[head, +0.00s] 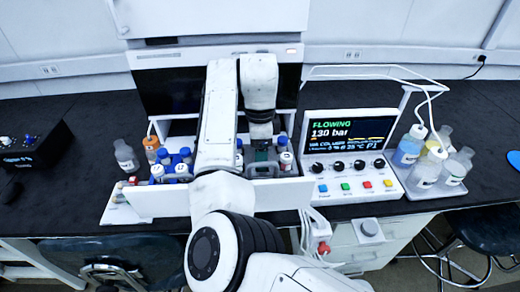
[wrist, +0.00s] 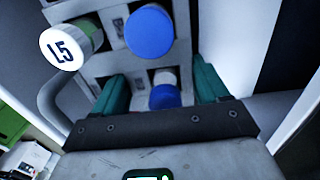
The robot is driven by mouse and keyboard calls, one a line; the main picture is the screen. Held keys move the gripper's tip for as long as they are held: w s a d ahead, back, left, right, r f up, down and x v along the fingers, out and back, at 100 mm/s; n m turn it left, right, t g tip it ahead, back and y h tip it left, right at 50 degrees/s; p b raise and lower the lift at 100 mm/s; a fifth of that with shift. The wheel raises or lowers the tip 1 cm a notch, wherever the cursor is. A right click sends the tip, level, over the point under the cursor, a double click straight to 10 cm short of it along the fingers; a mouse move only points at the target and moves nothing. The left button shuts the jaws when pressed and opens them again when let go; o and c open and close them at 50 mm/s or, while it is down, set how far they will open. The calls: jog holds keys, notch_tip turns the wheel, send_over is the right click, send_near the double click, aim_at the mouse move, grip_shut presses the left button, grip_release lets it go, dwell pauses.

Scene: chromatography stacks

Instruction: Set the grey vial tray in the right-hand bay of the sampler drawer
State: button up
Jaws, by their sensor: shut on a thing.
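The grey vial tray (head: 262,170) is at the right-hand end of the open white sampler drawer (head: 160,204), low between its walls. It also shows in the wrist view (wrist: 124,63), with blue-capped vials (wrist: 150,32) and a white-capped vial marked L5 (wrist: 65,46). My gripper (wrist: 163,84) has its green fingers down on the tray, on either side of a blue-capped vial, and is shut on the tray. In the head view my gripper (head: 263,147) is partly hidden by my arm. Whether the tray rests on the drawer floor cannot be seen.
Blue-capped vials (head: 168,167) fill the drawer's left part. The pump console (head: 350,155) stands close to the drawer's right side. Bottles (head: 408,150) stand on a tray further right. The instrument stack rises behind.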

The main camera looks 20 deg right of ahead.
jog(key=shift+f, duration=0.55)
jog(key=o, duration=1.4)
jog(key=shift+f, duration=0.1)
jog(key=shift+s, duration=0.1)
jog(key=r, duration=1.3)
jog(key=shift+w+r, duration=0.2)
jog(key=shift+w, duration=0.1)
